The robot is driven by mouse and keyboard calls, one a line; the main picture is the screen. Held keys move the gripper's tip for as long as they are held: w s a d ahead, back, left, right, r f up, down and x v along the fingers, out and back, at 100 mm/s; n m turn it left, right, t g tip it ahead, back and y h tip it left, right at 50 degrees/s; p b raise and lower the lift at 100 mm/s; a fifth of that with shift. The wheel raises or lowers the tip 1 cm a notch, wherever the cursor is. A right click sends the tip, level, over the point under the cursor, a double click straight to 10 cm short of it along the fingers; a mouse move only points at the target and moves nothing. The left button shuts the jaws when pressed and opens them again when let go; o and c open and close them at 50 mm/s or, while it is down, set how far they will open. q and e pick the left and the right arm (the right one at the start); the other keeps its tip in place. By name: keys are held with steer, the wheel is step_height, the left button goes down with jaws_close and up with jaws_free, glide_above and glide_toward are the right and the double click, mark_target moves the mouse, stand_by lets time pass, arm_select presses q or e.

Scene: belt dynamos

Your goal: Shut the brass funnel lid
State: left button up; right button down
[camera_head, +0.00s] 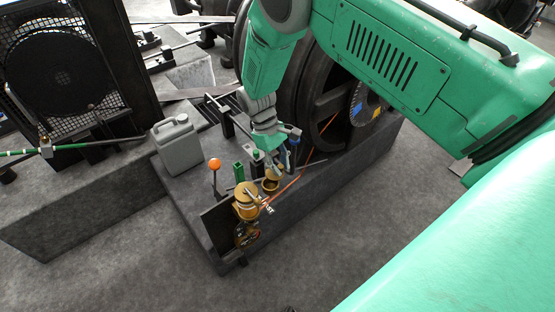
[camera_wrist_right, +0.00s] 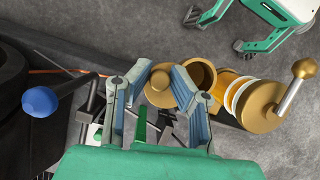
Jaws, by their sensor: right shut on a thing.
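The brass funnel is a small open cup (camera_head: 270,185) on the near edge of the machine bed in the head view. In the right wrist view the funnel (camera_wrist_right: 202,74) shows its open mouth, right of the fingertips. Its round brass lid (camera_wrist_right: 159,88) stands open beside the mouth, between the fingers. My right gripper (camera_wrist_right: 160,76) is shut on the lid, with one finger on each side of it. In the head view my right gripper (camera_head: 279,156) reaches down from above, just over the funnel, and partly hides the lid. My left gripper shows in neither view.
A larger brass cylinder (camera_head: 246,202) with a handled top stands close to the funnel. An orange-knobbed lever (camera_head: 214,164), a green block (camera_head: 239,172) and a grey jerrycan (camera_head: 178,145) are left of it. A big dark wheel (camera_head: 325,100) rises behind. Open floor lies in front.

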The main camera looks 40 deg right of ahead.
mark_target(274, 189)
steer(key=s+m, duration=0.1)
steer(key=m+y+p, duration=0.1)
steer(key=m, duration=0.1)
steer(key=shift+s+a+m, duration=0.3)
steer(key=shift+s+a, duration=0.05)
steer(key=a+m+y+p, duration=0.1)
steer(key=m, duration=0.1)
steer(key=s+m+y, duration=0.1)
steer(key=m, duration=0.1)
steer(key=a+m+p, duration=0.1)
steer(key=m, duration=0.1)
steer(key=shift+s+a+m+t+y+p, duration=0.3)
steer(key=shift+s+m+y+p, duration=0.05)
steer(key=shift+m+y, duration=0.05)
steer(key=shift+s+a+f+m+t+y+p, duration=0.15)
steer(key=shift+a+m+t+y+p, duration=0.25)
steer(key=shift+m, duration=0.6)
steer(key=shift+a, duration=0.15)
steer(key=c, duration=1.5)
jaws_free()
steer(key=shift+o, duration=0.2)
steer(key=shift+w, duration=0.25)
